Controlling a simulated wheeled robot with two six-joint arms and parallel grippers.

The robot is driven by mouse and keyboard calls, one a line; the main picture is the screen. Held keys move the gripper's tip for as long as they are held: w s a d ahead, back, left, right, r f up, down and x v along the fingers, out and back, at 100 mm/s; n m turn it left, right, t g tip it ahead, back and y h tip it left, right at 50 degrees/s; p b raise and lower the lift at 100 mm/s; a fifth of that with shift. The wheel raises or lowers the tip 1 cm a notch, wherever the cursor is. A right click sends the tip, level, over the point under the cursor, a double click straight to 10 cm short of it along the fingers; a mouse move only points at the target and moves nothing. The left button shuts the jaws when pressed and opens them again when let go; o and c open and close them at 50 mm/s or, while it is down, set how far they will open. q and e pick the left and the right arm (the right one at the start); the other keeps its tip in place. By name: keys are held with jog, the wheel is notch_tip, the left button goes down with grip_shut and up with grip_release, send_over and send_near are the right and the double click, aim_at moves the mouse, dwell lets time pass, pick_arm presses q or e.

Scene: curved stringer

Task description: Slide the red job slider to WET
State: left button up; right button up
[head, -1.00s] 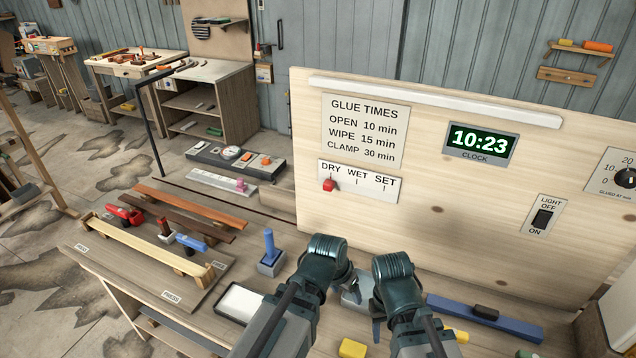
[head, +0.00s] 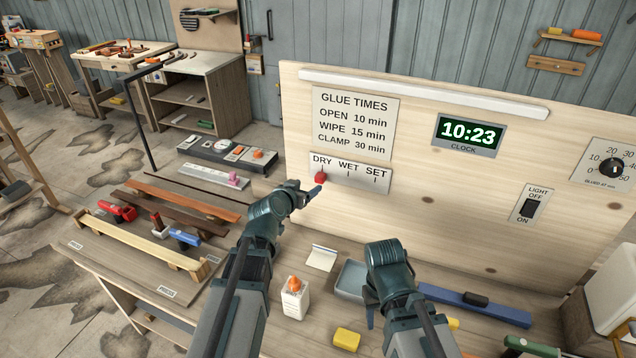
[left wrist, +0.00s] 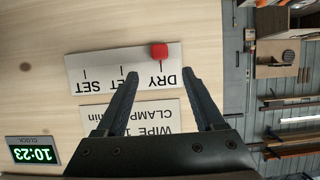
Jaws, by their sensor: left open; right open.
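The red job slider (head: 320,178) is a small red knob on the white DRY–WET–SET plate (head: 362,185) on the upright wooden board. It sits at the DRY mark, at the plate's left end. In the left wrist view the plate appears upside down, with the red knob (left wrist: 159,50) near DRY. My left gripper (head: 312,194) points at the board just below and beside the knob. In the left wrist view its fingers (left wrist: 162,82) are apart, with the knob beyond their tips and nothing between them. My right gripper (head: 375,318) hangs low over the bench, open and apart from the plate.
The board also carries the glue times sheet (head: 353,123), the clock (head: 468,134), a light switch (head: 529,206) and a dial (head: 612,168). On the bench stand a white bottle with an orange top (head: 294,297), a yellow block (head: 346,339) and a blue bar (head: 474,305).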

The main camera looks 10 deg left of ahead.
aim_at(318, 179)
pick_arm(q)
jog(key=b+x, duration=0.3)
jog(key=x, duration=0.7)
jog(key=shift+w+f, duration=0.1)
jog(key=shift+f, duration=0.05)
jog(key=shift+c, duration=0.2)
grip_shut()
dwell(0.9)
